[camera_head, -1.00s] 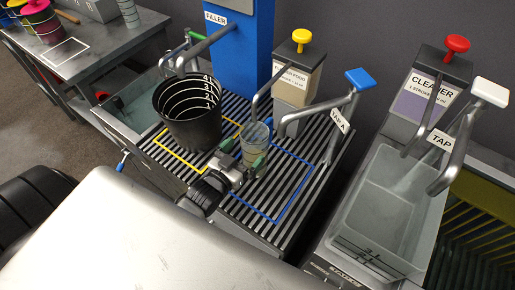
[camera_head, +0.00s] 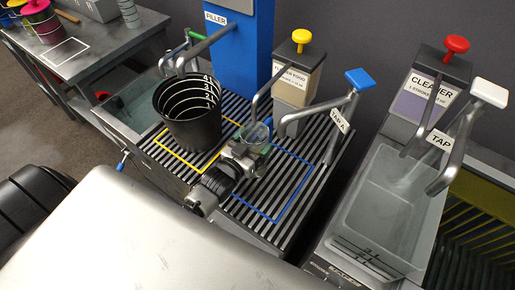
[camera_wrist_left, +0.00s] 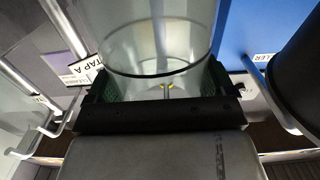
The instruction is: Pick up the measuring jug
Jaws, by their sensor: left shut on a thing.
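The measuring jug (camera_head: 259,131) is a clear, see-through vessel standing upright over the slatted grate near the blue outlined square (camera_head: 298,200). My left gripper (camera_head: 251,147) is shut on it, one green-padded finger on each side, and hides its lower part in the head view. In the left wrist view the jug (camera_wrist_left: 158,42) fills the space between the finger pads, with a dark ring near its base. I cannot tell whether its base touches the grate. My right gripper is not in view.
A black bucket (camera_head: 188,118) with white level lines stands to the left on the yellow outline. The Tap A spout (camera_head: 318,112) and the plant food pump (camera_head: 298,78) stand close behind the jug.

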